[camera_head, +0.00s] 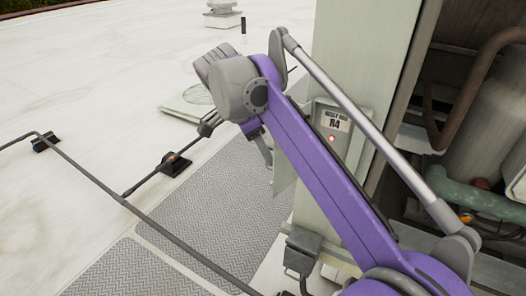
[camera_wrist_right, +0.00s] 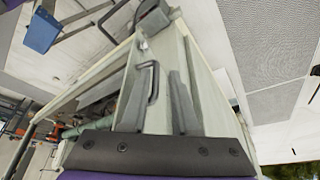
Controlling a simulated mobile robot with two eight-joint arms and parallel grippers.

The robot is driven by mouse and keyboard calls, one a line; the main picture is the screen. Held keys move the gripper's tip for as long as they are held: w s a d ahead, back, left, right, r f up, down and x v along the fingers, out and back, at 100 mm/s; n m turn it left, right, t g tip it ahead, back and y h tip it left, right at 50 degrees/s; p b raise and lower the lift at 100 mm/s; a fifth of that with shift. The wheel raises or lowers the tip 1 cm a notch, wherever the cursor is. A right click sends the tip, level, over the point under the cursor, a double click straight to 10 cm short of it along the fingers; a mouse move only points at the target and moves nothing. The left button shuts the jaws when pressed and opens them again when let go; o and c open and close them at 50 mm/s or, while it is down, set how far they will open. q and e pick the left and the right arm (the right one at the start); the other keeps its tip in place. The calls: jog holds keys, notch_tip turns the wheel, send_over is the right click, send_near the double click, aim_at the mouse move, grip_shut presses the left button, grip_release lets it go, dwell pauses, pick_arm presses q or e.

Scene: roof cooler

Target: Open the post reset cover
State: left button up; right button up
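The post (camera_head: 365,55) is a pale green-grey upright at the right of the head view. On it is a grey reset box (camera_head: 338,118) labelled R4, with a small red light; my purple right arm crosses in front and hides part of it. I cannot tell its cover apart. A pale panel edge (camera_head: 283,170) shows left of the post, below my arm. A dark handle (camera_wrist_right: 150,80) shows on that surface, by the left finger. My left gripper is out of view.
An open bay with pipes and a tank (camera_head: 490,130) lies right of the post. A dark rail (camera_head: 90,170) on low feet runs across the roof at left. Grey walkway mats (camera_head: 215,200) lie on the floor. A small dark box (camera_head: 303,248) sits low on the post.

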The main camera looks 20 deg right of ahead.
jog(key=shift+d+r, duration=0.1)
jog(key=shift+d, duration=0.05)
jog(key=v, duration=1)
jog(key=shift+a+r, duration=0.25)
jog(key=shift+r, duration=0.05)
